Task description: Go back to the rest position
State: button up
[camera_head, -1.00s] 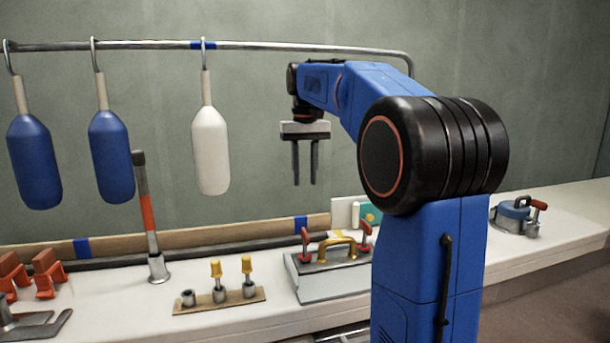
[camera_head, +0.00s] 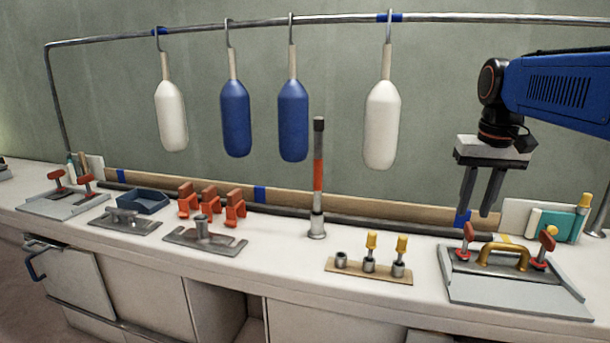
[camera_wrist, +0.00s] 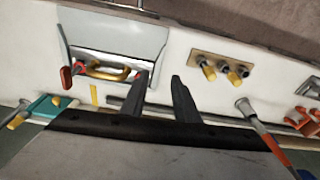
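My gripper (camera_head: 483,192) hangs in the air above the back of the counter, at the right of the head view, with its fingers pointing down. The two fingers stand apart with nothing between them. In the wrist view my gripper (camera_wrist: 163,85) also shows its two dark fingers apart and empty. Below it and to the right is a grey plate (camera_head: 515,288) with two red-handled clamps and a yellow handle (camera_head: 503,254). The fingers do not touch it.
White and blue fenders (camera_head: 236,118) hang from a metal rail (camera_head: 340,21). An orange-banded post (camera_head: 318,180) stands on the counter (camera_head: 290,258). A board with yellow-topped pegs (camera_head: 368,273), orange brackets (camera_head: 210,202) and a blue tray (camera_head: 143,201) lie along it.

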jog(key=s+a+f+n+t, duration=0.1)
jog(key=s+a+f, duration=0.2)
jog(key=s+f, duration=0.7)
jog(key=s+a+f+n+t, duration=0.1)
jog(key=s+a+f, duration=0.3)
jog(key=s+f, duration=0.6)
jog(key=shift+a+t, duration=0.3)
jog(key=shift+t, duration=0.3)
